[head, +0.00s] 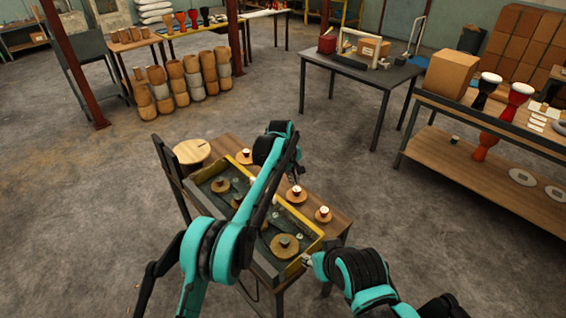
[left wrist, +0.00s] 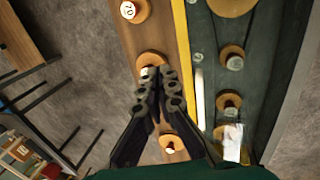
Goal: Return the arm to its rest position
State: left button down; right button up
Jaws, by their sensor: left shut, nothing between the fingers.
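My left arm reaches up across the worktable (head: 335,222) from the bottom of the head view. Its gripper (head: 296,177) points down over the table's far side, close above the small round wooden pieces. In the left wrist view the left gripper (left wrist: 157,75) has its dark fingers together with nothing between them. Its tips overlap a round wooden piece (left wrist: 151,60) in that picture; I cannot tell whether they touch. My right gripper (head: 307,260) is low beside the near right end of the tray (head: 312,246); its fingers are too small to judge.
The tray holds several wooden discs. More round pieces (head: 323,214) stand along the table strip beside it. A round wooden top (head: 192,151) is at the table's left end. A dark table (head: 350,68) and a drum bench (head: 480,165) stand beyond. Floor between is clear.

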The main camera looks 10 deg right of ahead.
pick_arm(q)
jog(key=s+a+r+m+t+b, duration=0.1)
jog(key=s+a+r, duration=0.35)
jog(key=a, duration=0.35)
jog(key=s+a+r+m+t+b, duration=0.1)
jog(key=s+a+r, duration=0.2)
jog(key=a+r, duration=0.3)
jog(key=s+a+r+m+t+b, duration=0.1)
jog(key=s+a+r, duration=0.25)
jog(key=a, duration=0.55)
jog(key=s+a+f+m+t+b, duration=0.1)
jog(key=s+a+f, duration=0.2)
jog(key=s+a, duration=0.2)
jog(key=s+a+f+m+t+y+b, duration=0.1)
jog(key=s+a+f, duration=0.3)
jog(key=s, duration=0.7)
jog(key=s+a+f+m+y+b, duration=0.1)
jog(key=s+a+f, duration=0.3)
jog(key=s+a, duration=0.3)
jog(key=shift+s+f+t, duration=0.15)
jog(key=shift+s+t, duration=0.25)
jog(key=shift+s, duration=0.55)
pick_arm(e)
notch_tip(320, 180, down, 6)
jog(key=shift+f, duration=0.15)
pick_arm(q)
jog(key=shift+a, duration=0.15)
pick_arm(e)
jog(key=shift+a, duration=0.2)
jog(key=shift+c, duration=0.7)
